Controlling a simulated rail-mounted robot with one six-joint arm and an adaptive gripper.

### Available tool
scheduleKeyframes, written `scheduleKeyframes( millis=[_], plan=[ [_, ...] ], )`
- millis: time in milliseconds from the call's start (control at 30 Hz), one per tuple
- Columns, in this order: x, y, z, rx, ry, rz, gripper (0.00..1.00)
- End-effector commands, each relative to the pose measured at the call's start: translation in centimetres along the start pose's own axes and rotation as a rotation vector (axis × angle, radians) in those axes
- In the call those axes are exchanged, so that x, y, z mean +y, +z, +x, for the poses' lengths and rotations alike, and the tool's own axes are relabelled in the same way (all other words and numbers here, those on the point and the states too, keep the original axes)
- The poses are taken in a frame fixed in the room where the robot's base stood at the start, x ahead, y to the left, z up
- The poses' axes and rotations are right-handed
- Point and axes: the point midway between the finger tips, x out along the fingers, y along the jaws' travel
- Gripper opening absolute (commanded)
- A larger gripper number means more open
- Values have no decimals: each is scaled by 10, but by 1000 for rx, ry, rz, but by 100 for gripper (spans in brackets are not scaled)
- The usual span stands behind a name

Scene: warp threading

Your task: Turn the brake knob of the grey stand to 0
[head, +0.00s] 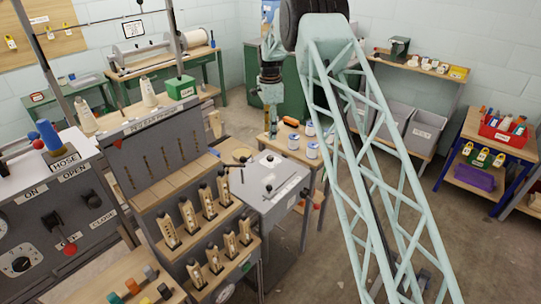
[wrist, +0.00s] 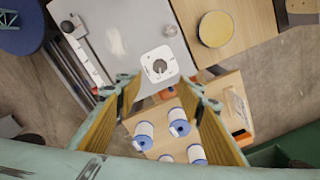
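The grey stand (head: 262,207) is a grey box-topped unit in the middle of the head view. Its top also fills the upper left of the wrist view (wrist: 118,45). A dark round knob (wrist: 159,67) sits on a white dial plate near the stand's edge. The dial marks are too small to read, so its setting cannot be told. In the head view the plate is a small pale patch (head: 270,159). My gripper (wrist: 160,88) is open and empty, fingers apart, with the knob showing just beyond the gap between its tips. In the head view my gripper (head: 272,128) hangs above the stand's far side.
A wooden table beside the stand holds several white-and-blue spools (wrist: 180,124) and an orange item (wrist: 167,93).

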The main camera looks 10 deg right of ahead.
Motion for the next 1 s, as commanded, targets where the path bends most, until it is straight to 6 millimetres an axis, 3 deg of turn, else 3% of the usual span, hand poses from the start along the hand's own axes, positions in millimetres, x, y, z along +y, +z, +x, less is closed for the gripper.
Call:
scheduleKeyframes(
  millis=[433, 1000],
  plan=[
    [0, 0, 16, 0, 1, 0, 35],
    [1, 0, 86, 0, 2, -1, 35]
  ],
)
